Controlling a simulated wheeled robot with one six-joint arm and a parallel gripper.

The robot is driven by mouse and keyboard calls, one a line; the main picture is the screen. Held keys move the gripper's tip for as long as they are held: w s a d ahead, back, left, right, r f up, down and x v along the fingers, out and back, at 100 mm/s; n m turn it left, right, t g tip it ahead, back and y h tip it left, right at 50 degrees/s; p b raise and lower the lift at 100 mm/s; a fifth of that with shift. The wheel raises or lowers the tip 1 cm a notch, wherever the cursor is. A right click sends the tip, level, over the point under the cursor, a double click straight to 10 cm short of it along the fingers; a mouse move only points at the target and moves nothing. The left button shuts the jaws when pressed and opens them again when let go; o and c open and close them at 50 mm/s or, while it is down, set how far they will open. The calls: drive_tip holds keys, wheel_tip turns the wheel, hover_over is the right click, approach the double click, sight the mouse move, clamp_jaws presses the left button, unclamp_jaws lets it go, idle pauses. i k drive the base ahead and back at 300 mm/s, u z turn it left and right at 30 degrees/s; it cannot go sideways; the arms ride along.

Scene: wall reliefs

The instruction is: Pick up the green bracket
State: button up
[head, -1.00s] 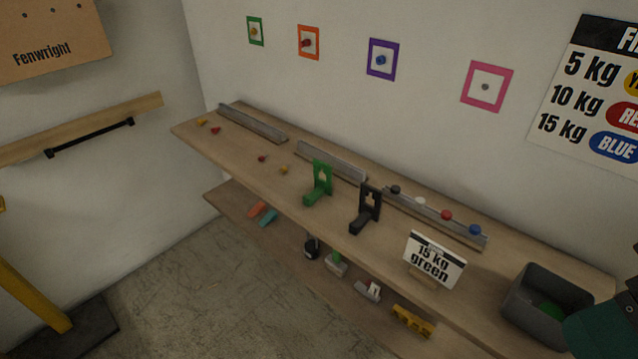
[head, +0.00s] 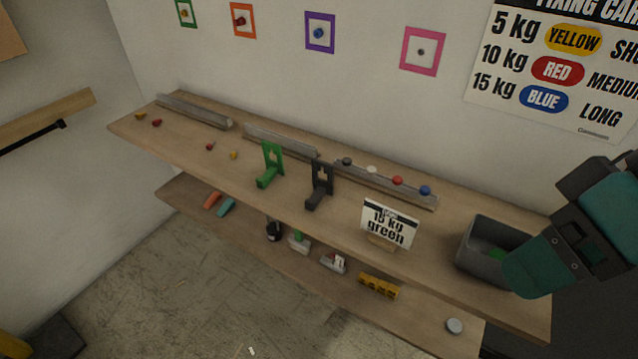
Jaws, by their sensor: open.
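The green bracket (head: 269,165) stands upright on the upper shelf, left of the middle. It has a tall plate with a cut-out and a foot that reaches toward the front edge. A black bracket (head: 320,186) of similar shape stands just to its right. A sign (head: 389,223) reading "15 kg green" stands further right on the shelf. Part of my arm shows at the right edge, over the grey bin and well away from the green bracket. My gripper's fingers are not visible.
The upper shelf (head: 205,158) carries metal rails at the back and several small red and yellow pieces at the left. Coloured knobs sit along the right rail. A grey bin (head: 468,262) holds something green. The lower shelf (head: 300,268) holds several small items.

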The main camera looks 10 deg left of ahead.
sight(274, 167)
drive_tip(key=z, duration=0.25)
drive_tip(key=k, duration=0.65)
drive_tip(key=z, duration=0.55)
drive_tip(key=k, duration=0.55)
drive_tip(key=u, duration=0.6)
drive_tip(key=i, duration=0.6)
drive_tip(key=u, duration=1.2)
drive_tip(key=i, duration=1.2)
drive_tip(key=u, duration=0.15)
